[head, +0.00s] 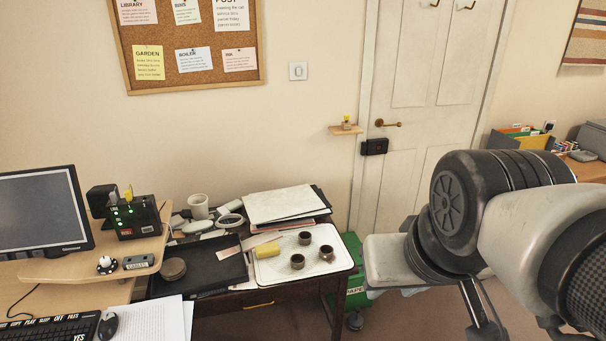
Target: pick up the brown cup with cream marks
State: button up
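Three small round cups stand on a white tray: one at the back (305,238), one at the front left (297,261) and one at the right (327,252). All three look dark brown with paler parts. They are too small in this view to tell which is the brown cup with cream marks. The white tray (340,265) lies on the right part of a dark wooden desk. My arm fills the right side, apart from the cups. A pale block at its left end may belong to my gripper, but no fingertips show clearly.
A yellow block (268,250) lies on the tray, left of the cups. A black tray (215,272), stacked papers (283,204) and a white mug (198,206) crowd the desk. A green box (355,270) stands on the floor to the right.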

aim_at(326, 251)
jog(key=k+j+z, duration=0.1)
jog(key=k+j, duration=0.15)
jog(key=i+l, duration=0.2)
jog(key=i, duration=0.4)
jog(key=i+l, duration=0.2)
jog(key=i, duration=0.45)
jog(key=i+l, duration=0.15)
jog(key=i, duration=0.45)
